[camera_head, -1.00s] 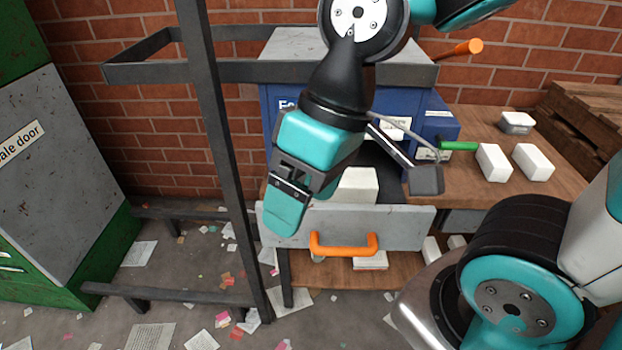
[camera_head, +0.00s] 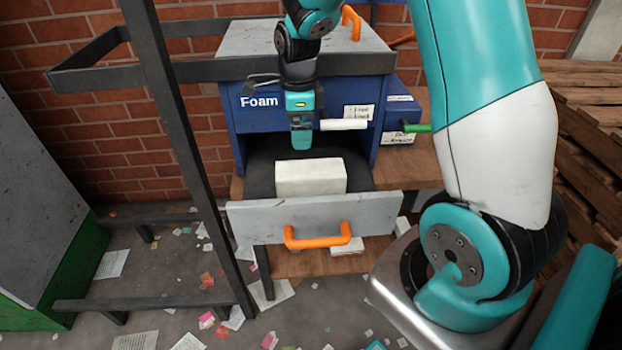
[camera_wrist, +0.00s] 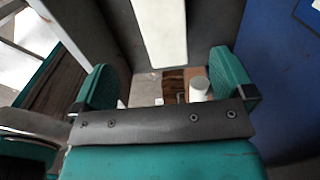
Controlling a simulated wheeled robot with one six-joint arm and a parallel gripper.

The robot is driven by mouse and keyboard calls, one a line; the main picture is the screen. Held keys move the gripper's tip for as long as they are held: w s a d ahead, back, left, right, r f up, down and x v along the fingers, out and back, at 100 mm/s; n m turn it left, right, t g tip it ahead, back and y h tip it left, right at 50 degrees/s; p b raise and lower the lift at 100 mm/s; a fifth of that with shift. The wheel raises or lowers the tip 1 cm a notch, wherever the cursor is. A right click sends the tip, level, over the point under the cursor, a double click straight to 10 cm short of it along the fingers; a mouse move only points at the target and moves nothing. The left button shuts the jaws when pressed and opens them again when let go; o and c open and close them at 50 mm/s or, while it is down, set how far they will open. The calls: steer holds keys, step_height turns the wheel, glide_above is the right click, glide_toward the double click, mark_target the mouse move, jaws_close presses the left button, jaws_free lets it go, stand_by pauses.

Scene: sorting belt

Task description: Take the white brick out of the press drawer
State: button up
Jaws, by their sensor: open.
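The white brick (camera_head: 310,178) lies on the dark lining of the open press drawer (camera_head: 375,213), behind its grey front with the orange handle (camera_head: 318,238). The press (camera_head: 240,128) is blue and labelled "Foam". My gripper (camera_head: 302,143) points down above the drawer, just behind the brick in the head view, and looks apart from it. The gripper is open and empty. In the wrist view its two teal fingers (camera_wrist: 167,82) stand apart. A long white shape at the top there may be the brick; I cannot tell.
A white bar-shaped handle (camera_head: 343,125) sticks out beside my gripper, with a green handle (camera_head: 418,128) to its right. A dark metal frame (camera_head: 185,150) stands at left. Wooden pallets (camera_head: 590,130) are at right. Papers litter the floor.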

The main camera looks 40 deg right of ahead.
mark_target(304, 169)
step_height(304, 169, down, 9)
steer(key=shift+r+p, duration=0.1)
steer(key=shift+p, duration=0.2)
steer(key=shift+s+d+f+p, duration=0.1)
steer(key=shift+f+p, duration=0.1)
steer(key=shift+f, duration=0.7)
steer(key=shift+d+f+p, duration=0.1)
steer(key=shift+f+p, duration=0.05)
steer(key=shift+f, duration=0.7)
steer(key=shift+s+d+f+p, duration=0.1)
steer(key=shift+f+p, duration=0.1)
steer(key=shift+f, duration=0.7)
steer(key=c, duration=1)
